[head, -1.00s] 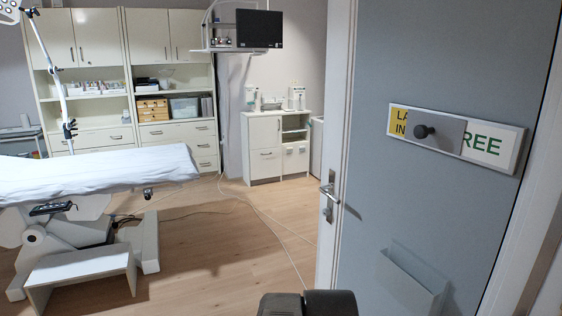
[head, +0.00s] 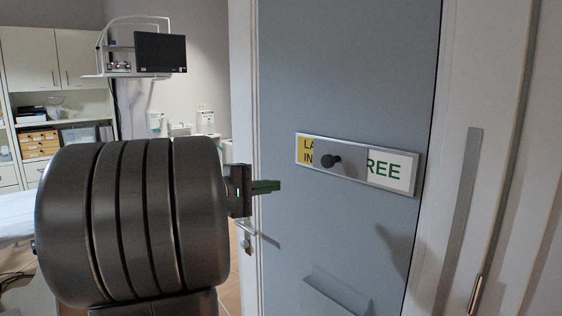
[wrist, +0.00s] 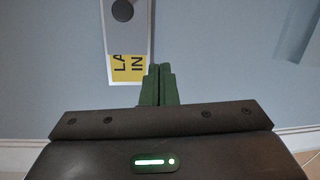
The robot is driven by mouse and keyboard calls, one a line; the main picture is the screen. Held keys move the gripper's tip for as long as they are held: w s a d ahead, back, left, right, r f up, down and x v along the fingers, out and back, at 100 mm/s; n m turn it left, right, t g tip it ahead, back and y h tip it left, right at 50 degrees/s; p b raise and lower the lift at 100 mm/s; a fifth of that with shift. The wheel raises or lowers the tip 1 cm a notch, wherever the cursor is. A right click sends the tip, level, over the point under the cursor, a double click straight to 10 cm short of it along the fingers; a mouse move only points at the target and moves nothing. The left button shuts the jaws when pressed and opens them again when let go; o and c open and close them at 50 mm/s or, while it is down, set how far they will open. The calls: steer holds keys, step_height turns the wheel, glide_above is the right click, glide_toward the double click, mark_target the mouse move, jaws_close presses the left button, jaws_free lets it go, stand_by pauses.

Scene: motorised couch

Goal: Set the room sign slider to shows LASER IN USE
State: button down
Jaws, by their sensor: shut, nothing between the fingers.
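The room sign (head: 399,172) is a framed plate on the grey door. Its grey slider (head: 349,160) with a dark round knob (head: 330,160) sits about mid-sign, partly covering both texts. "LA / IN" on yellow (head: 308,149) shows at its left and "REE" in green at its right. In the wrist view the knob (wrist: 122,10) is at the top, with the yellow panel (wrist: 126,70) below it. My gripper (head: 278,186) has green fingers, shut and empty, left of the sign and slightly lower in the picture. In the wrist view its fingertips (wrist: 159,68) are right of the yellow panel.
The door (head: 350,80) fills the middle, with a lever handle (head: 246,238) at its left edge and a holder (head: 335,298) low on it. A door frame (head: 500,120) stands at the right. A monitor (head: 160,52) and shelves are behind at left.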

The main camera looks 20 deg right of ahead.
mark_target(332, 160)
steer(key=w+d+r+h+p, duration=0.1)
steer(key=d+r+p, duration=0.2)
steer(key=d, duration=0.7)
steer(key=shift+w+d+r+t, duration=0.15)
steer(key=shift+d+r+t, duration=0.15)
steer(key=shift+r, duration=0.3)
steer(key=s+d+b, duration=0.4)
steer(key=s+b, duration=0.4)
steer(key=s, duration=0.2)
steer(key=shift+b, duration=0.3)
